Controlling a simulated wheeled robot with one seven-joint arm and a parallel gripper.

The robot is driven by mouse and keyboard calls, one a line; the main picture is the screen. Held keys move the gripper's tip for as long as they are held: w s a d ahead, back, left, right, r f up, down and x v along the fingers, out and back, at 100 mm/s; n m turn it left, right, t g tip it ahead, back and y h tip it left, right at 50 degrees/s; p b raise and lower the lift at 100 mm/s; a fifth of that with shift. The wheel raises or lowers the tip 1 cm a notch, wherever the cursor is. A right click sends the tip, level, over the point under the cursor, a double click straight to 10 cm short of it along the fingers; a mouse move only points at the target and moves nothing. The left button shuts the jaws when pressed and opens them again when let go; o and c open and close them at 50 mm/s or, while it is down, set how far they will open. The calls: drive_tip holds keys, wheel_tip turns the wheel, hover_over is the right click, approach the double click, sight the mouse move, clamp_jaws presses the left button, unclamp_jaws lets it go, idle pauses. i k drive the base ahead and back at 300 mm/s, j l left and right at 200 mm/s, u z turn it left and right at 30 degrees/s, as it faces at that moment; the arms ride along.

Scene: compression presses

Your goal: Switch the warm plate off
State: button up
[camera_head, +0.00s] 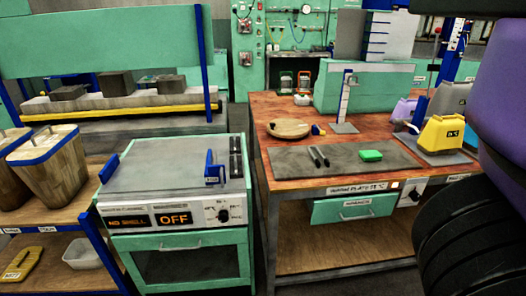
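The warm plate is a flat dark grey slab (300,162) on the wooden bench at the right. A label strip (358,188) on the bench's front edge reads something like "plate 75 °C". A small light (395,186) sits beside the strip. To its right is a white panel with a dark rotary knob (411,194); its exact setting is too small to read. Two dark rods (319,156) and a green block (371,156) lie on the slab. My gripper is not in view, so its opening and distance to the knob do not show.
A green press unit (180,180) at the left has its own knob (223,215) and a display reading "OFF" (174,218). A green drawer (355,207) is under the bench. A yellow device (442,134) stands at right. Large dark and purple shapes block the right edge.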

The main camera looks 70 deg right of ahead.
sight(415, 196)
drive_tip(key=z, duration=2.25)
